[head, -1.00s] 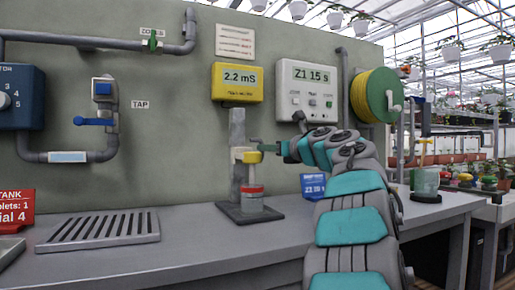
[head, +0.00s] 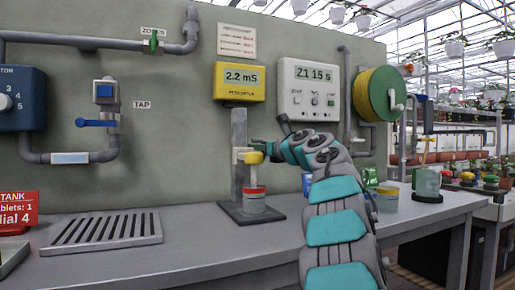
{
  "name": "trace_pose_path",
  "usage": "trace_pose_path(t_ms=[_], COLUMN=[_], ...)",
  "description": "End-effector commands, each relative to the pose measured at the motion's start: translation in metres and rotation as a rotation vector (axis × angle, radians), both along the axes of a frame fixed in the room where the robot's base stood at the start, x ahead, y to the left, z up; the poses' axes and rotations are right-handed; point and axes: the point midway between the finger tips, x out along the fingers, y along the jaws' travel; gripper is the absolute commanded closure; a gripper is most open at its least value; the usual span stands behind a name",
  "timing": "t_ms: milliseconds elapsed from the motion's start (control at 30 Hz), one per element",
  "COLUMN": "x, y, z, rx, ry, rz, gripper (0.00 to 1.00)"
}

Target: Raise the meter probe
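The meter stand (head: 238,140) is a grey upright post on a dark base on the bench. A small yellow piece (head: 254,157), apparently the probe's holder, sits on a pale bracket partway up the post. Below it a grey cup with a red band (head: 254,200) stands on the base. The probe's thin part and its tip are too small to make out. The yellow meter (head: 238,82) above reads 2.2 mS. My gripper (head: 262,148) is at the right of the yellow piece, its thin dark finger just above it. Contact and finger opening are unclear.
A slotted drain tray (head: 105,230) lies on the bench at left. A grey timer box (head: 308,90) and a hose reel (head: 380,94) hang on the wall. Behind my arm stand a green box (head: 369,177) and a yellowish pot (head: 386,199). The front bench is clear.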

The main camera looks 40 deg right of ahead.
Motion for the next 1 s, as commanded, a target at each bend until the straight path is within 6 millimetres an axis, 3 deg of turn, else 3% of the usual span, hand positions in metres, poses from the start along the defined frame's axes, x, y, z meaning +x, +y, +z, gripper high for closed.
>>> trace_pose_path(t_ms=[133,1000], x=[-0.0001,-0.0001], y=[-0.0001,-0.0001], z=[-0.0001,0.0000], rx=[0.000,0.000], ry=[0.000,0.000], rz=[0.000,0.000], gripper=[1.00,1.00])
